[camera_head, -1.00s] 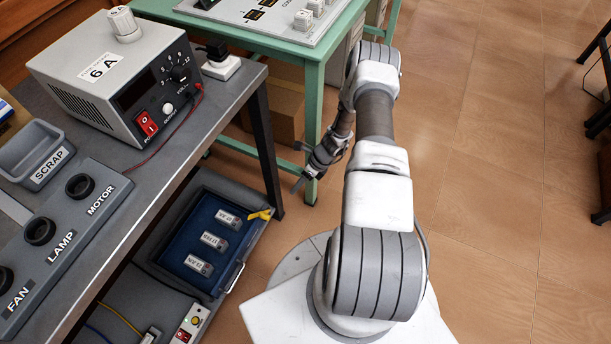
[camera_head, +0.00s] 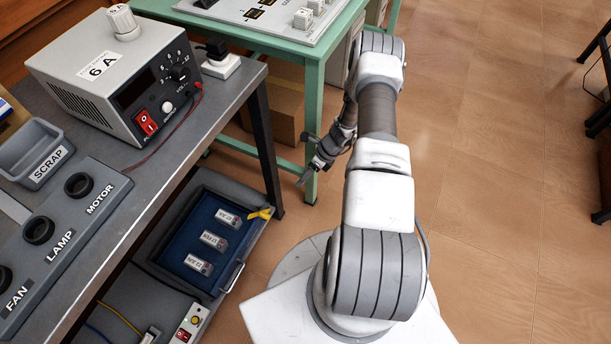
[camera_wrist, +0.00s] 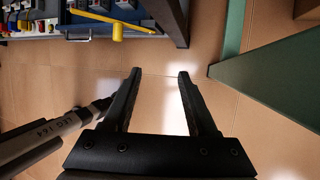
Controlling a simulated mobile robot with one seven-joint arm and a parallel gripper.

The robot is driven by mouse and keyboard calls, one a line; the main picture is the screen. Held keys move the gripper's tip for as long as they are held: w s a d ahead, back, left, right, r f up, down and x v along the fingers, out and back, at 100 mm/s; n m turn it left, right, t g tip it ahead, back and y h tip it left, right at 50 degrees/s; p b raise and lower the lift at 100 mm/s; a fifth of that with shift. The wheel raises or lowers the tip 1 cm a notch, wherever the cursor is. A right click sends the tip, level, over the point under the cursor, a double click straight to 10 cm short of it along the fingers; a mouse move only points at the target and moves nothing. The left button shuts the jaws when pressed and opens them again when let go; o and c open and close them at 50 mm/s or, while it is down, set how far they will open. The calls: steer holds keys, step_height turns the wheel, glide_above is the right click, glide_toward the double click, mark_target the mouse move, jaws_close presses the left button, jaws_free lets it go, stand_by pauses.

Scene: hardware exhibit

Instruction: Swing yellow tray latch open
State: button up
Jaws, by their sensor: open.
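The yellow latch (camera_head: 261,214) sits at the far right corner of the blue tray (camera_head: 176,246), low under the grey bench. In the wrist view the latch (camera_wrist: 117,27) is a yellow bar with a round end, at the top left, lying along the tray's edge. My gripper (camera_head: 303,178) is to the right of the latch and apart from it in the head view. In the wrist view my gripper (camera_wrist: 158,72) has its two dark fingers spread with only floor between them. The latch lies beyond and left of the fingertips.
The tray holds labelled blocks (camera_head: 214,240) and has a front handle (camera_head: 233,277). A bench leg (camera_head: 265,150) stands behind the latch. A green table leg (camera_head: 312,120) is close to my gripper; green also shows in the wrist view (camera_wrist: 275,75). Open floor (camera_head: 490,200) lies right.

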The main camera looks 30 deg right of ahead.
steer(key=shift+r, duration=0.1)
steer(key=p+v, duration=0.4)
steer(key=v, duration=1.3)
steer(key=shift+s+d+r, duration=0.1)
